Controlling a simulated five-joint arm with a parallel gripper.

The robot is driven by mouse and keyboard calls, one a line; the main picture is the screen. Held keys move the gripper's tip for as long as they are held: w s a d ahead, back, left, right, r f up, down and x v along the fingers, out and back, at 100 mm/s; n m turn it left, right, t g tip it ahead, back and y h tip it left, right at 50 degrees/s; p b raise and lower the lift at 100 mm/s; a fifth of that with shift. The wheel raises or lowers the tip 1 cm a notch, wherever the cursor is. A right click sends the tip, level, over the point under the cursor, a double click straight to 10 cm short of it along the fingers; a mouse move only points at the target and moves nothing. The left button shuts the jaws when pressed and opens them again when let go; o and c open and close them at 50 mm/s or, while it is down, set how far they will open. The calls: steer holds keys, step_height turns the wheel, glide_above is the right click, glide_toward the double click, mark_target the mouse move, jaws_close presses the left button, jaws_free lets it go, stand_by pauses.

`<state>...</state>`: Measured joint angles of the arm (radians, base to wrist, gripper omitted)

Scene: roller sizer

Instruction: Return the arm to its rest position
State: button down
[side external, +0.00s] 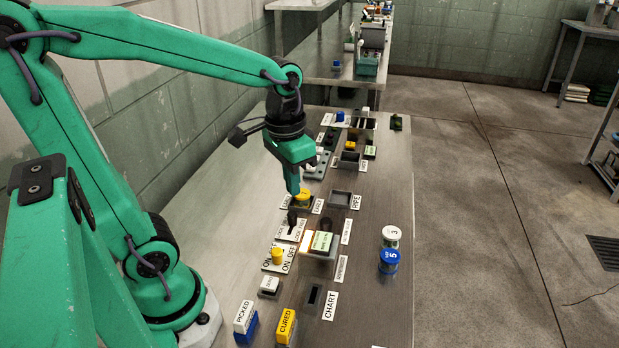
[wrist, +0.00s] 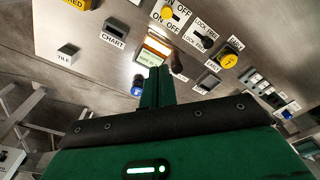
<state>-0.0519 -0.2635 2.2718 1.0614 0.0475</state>
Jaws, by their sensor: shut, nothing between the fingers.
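My green gripper (side external: 293,190) is in the side external view, pointing down over the bench beside the wall. In that view its tips overlap the area by a yellow knob (side external: 303,197); I cannot tell the height gap. In the wrist view its fingers (wrist: 160,72) are together with nothing between them. There they point toward a small lit display box (wrist: 151,54), with the yellow knob (wrist: 229,61) off to the right. The arm is extended over the bench from its base at lower left.
The bench (side external: 225,215) holds a black lock lever (side external: 292,220), a yellow on/off knob (side external: 277,256), the display box (side external: 320,242), and labelled blocks at the front. Two stacked jars (side external: 389,262) stand near the right edge. Floor beyond is open.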

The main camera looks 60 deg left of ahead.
steer(key=s+d+r+t, duration=0.1)
steer(key=s+r+t, duration=0.3)
steer(key=s, duration=0.1)
steer(key=shift+d+t, duration=0.2)
steer(key=shift+t, duration=0.2)
